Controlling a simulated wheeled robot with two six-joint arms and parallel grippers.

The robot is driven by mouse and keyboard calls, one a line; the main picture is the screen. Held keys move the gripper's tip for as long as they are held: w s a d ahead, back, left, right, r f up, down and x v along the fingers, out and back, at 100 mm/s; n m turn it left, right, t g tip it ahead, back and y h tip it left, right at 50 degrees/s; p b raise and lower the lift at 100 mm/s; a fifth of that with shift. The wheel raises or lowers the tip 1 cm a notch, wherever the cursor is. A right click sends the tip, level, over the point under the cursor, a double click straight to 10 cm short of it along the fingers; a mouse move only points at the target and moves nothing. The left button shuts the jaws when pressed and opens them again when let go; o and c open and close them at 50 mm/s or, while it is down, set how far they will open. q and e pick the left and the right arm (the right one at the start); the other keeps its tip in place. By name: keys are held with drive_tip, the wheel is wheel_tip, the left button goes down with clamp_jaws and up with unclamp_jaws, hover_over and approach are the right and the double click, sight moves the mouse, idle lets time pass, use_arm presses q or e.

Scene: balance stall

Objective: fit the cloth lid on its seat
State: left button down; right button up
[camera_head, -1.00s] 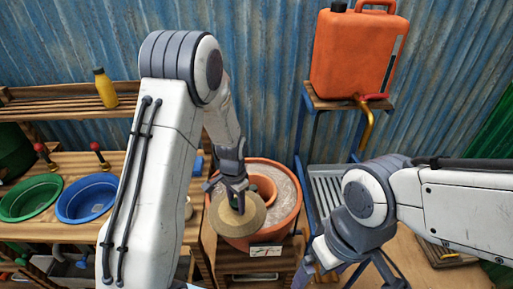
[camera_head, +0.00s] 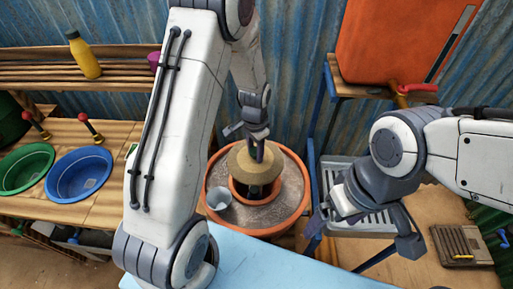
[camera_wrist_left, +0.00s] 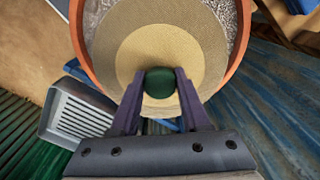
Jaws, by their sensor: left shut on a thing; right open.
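The round tan cloth lid (camera_head: 240,163) hangs from my left gripper (camera_head: 257,150), which is shut on its dark green knob (camera_wrist_left: 160,82). The seat is the mouth of the inner clay pot (camera_head: 241,190), inside a larger terracotta pot (camera_head: 298,205). In the head view the lid overlaps the back of that mouth, with its front part open to view. Whether the lid touches the rim cannot be told. In the left wrist view the lid (camera_wrist_left: 158,35) hides the inner pot. My right gripper (camera_head: 362,238) is open and empty, right of the pot.
A small grey cup (camera_head: 217,198) stands on the filling left of the inner pot. A pale blue surface (camera_head: 270,265) lies in front. A slatted grey tray (camera_head: 345,180) is at right. Green (camera_head: 25,170) and blue (camera_head: 78,175) basins stand left.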

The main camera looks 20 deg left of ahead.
sight(255, 162)
use_arm(q)
wheel_tip(255, 162, down, 6)
drive_tip(key=b, duration=0.5)
wheel_tip(255, 162, down, 4)
drive_tip(key=b, duration=0.2)
drive_tip(key=shift+f+b, duration=0.15)
drive_tip(key=shift+b, duration=0.15)
drive_tip(key=shift+f, duration=0.35)
idle(0.9)
unclamp_jaws()
idle(0.5)
drive_tip(key=shift+r, duration=0.2)
idle(0.3)
drive_tip(key=shift+r+p, duration=1.65)
drive_tip(key=shift+r, duration=0.2)
